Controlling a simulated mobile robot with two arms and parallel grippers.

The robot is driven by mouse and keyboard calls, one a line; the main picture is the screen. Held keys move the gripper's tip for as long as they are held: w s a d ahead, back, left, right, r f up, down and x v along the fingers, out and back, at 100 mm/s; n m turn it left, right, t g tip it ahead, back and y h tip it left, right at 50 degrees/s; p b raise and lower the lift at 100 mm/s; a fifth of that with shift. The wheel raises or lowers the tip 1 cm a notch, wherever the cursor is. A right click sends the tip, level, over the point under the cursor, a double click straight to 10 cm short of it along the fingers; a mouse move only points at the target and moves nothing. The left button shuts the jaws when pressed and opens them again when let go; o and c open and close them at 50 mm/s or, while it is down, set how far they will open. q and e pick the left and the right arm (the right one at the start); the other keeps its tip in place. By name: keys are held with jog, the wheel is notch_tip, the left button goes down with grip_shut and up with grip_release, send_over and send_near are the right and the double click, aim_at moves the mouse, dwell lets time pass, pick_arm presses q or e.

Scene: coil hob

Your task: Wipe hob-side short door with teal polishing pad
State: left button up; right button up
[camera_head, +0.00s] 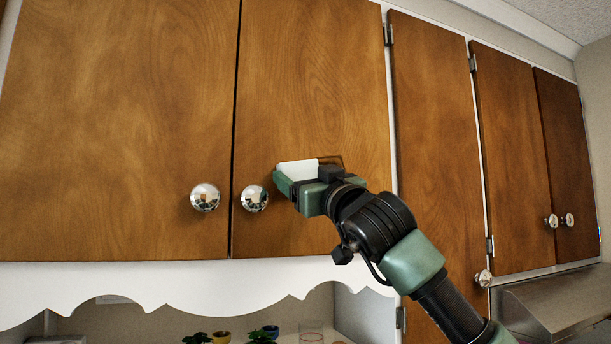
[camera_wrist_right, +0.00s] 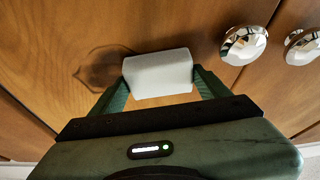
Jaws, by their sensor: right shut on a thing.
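My right gripper (camera_head: 297,176) is in front of the lower part of the second wooden door from the left (camera_head: 312,90), just right of its round knob (camera_head: 255,198). It is shut on a pale, whitish block (camera_head: 297,167), which I take for the polishing pad, though it does not look teal. The right wrist view shows the pad (camera_wrist_right: 158,74) between the green fingers (camera_wrist_right: 160,88), facing the wood. A shadow lies beside it; I cannot tell whether it touches the door. Part of the door is hidden behind my arm. My left gripper is not in view.
Another door with a knob (camera_head: 205,197) is to the left. A tall door (camera_head: 435,150) and two doors (camera_head: 510,150) above a metal hood (camera_head: 555,300) are to the right. A scalloped white trim (camera_head: 150,285) runs below, with small plants (camera_head: 262,336) under it.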

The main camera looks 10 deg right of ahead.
jog(key=w+d+p, duration=0.2)
jog(key=d+p, duration=0.3)
jog(key=d, duration=0.6)
jog(key=shift+w+d, duration=0.2)
jog(key=shift+d, duration=0.2)
dwell(0.6)
jog(key=shift+a, duration=0.1)
